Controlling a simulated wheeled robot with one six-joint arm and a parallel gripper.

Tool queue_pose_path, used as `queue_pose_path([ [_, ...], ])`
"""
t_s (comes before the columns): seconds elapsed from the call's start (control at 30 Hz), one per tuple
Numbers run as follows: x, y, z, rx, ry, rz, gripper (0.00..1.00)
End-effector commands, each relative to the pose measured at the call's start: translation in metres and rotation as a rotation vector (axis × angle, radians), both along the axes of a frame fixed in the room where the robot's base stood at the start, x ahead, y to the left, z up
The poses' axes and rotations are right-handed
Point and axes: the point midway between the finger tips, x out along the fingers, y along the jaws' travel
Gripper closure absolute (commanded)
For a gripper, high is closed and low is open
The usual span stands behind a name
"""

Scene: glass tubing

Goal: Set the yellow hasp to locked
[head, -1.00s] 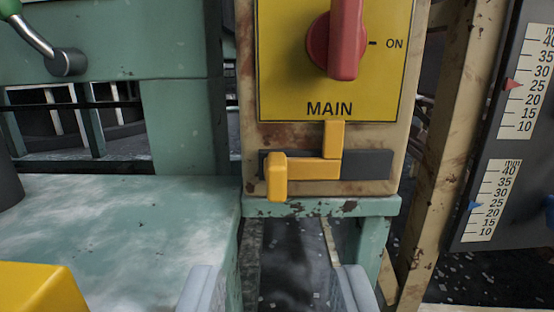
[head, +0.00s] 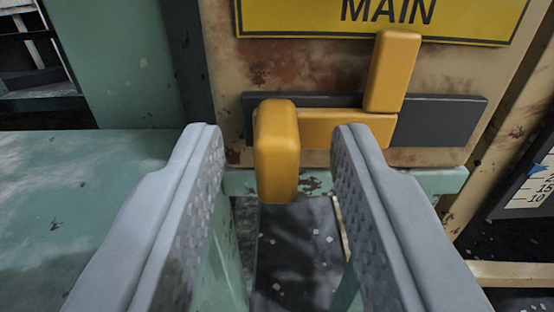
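The yellow hasp (head: 335,128) sits on a dark grey horizontal plate (head: 440,120) below the MAIN sign. It has a horizontal bar, a block-shaped handle (head: 277,150) hanging at its left end, and an upright tab (head: 392,72) near its right end that reaches the sign's lower edge. My gripper (head: 272,140) is open, its two grey fingers on either side of the handle. The right finger hides part of the bar. I cannot tell whether either finger touches the hasp; gaps show on both sides of the handle.
The yellow MAIN sign (head: 470,22) is on the rusty beige panel (head: 300,65) above. A green bench top (head: 80,190) lies to the left. A green ledge (head: 435,181) runs under the panel. A scale board (head: 530,180) stands at the far right.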

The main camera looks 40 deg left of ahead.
Motion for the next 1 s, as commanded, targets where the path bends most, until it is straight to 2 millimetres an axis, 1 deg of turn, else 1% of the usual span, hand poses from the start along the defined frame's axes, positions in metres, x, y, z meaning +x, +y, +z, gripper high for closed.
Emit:
queue_pose_path([
  [0.03,0.0,0.0,0.0,0.0,0.0,0.0,0.75],
  [0.1,0.0,0.0,0.0,0.0,0.0,0.0,0.89],
  [0.17,0.0,0.0,0.0,0.0,0.0,0.0,1.0],
  [0.4,0.001,-0.002,0.0,0.0,0.0,-0.001,1.0],
  [0.63,0.016,-0.023,-0.001,0.0,0.0,-0.001,1.0],
  [0.87,0.017,-0.024,0.0,0.0,0.0,-0.002,1.0],
  [0.9,0.017,-0.024,0.0,0.0,0.0,-0.002,0.82],
  [1.0,0.017,-0.024,0.0,0.0,0.0,-0.002,0.65],
])
